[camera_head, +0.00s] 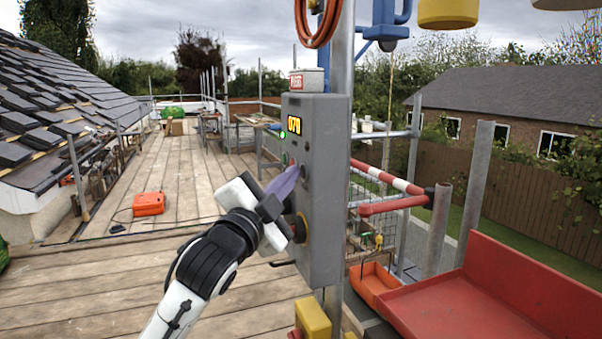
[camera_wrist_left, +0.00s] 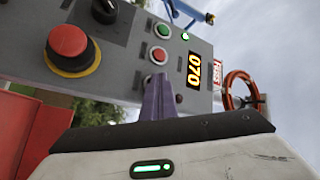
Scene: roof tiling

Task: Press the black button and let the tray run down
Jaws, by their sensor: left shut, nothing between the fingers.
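The grey control box (camera_head: 322,190) stands on a post in front of me. My left gripper (camera_head: 298,172) has its purple fingers shut and pointing at the box face. In the left wrist view the shut fingers (camera_wrist_left: 159,82) stand close to the panel, beside a small dark round button (camera_wrist_left: 179,98). I cannot tell whether they touch the panel. A red tray (camera_head: 490,292) is at the lower right. My right gripper is not in view.
The display (camera_wrist_left: 195,70) reads 070, and a green lamp (camera_wrist_left: 186,36) is lit. A red button (camera_wrist_left: 158,55) and a green button (camera_wrist_left: 163,30) are near the fingers. A red-and-white rail (camera_head: 385,177) is behind the box. Wooden decking lies open to the left.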

